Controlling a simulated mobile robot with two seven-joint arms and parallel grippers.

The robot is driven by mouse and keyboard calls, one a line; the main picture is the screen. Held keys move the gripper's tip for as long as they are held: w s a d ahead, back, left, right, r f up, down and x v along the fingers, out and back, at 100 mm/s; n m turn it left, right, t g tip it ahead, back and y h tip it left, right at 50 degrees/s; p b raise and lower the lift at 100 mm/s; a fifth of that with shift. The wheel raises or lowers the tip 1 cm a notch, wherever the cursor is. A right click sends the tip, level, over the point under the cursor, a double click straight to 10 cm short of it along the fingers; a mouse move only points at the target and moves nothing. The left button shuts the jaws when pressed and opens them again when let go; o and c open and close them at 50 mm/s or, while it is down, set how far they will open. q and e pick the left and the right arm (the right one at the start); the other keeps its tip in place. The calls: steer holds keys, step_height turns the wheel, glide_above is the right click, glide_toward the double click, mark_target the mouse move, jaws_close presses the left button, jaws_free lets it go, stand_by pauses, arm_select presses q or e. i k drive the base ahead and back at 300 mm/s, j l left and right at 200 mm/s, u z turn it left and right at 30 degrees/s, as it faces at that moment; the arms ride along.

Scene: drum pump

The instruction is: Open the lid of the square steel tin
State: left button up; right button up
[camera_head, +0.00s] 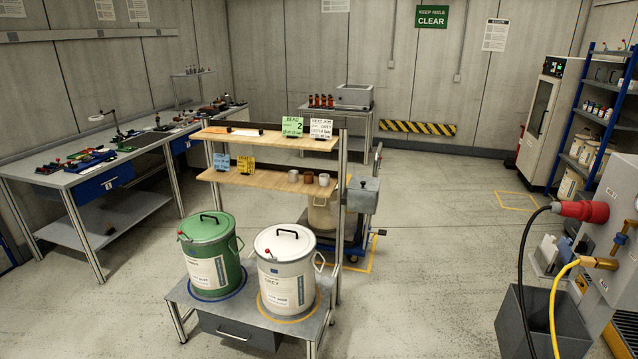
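A square grey steel box (363,196) is at the right side of the wooden-shelved rack, with its top looking shut. A second, wider steel box (353,96) sits on the far table against the back wall. I cannot tell for certain which one is the tin; the side box looks more square. Neither of my grippers is in view, and nothing is touching either box.
A green drum (210,260) and a white drum (286,275) with lids stand on a low steel bench (257,310) in front of the rack. A long workbench (85,170) is at left. A red plug (582,211) and cables hang at right. Floor right of the rack is open.

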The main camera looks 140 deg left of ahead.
mark_target(368, 183)
steer(key=u, duration=4.3)
steer(key=i+u, duration=0.1)
steer(key=u, duration=0.25)
steer(key=i+l+u, duration=0.1)
steer(key=u, duration=0.25)
steer(key=l+u, duration=0.1)
steer(key=u, duration=0.25)
steer(key=i+l+u, duration=0.4)
steer(key=l, duration=0.25)
steer(key=i+l+u, duration=0.2)
steer(key=l, duration=0.15)
steer(key=i+l, duration=0.15)
steer(key=l, duration=0.35)
steer(key=i+l+u, duration=0.15)
steer(key=l, duration=0.4)
steer(key=i+l, duration=0.1)
steer(key=l, duration=0.4)
steer(key=i+l+u, duration=0.15)
steer(key=l, duration=0.4)
steer(key=k, duration=0.05)
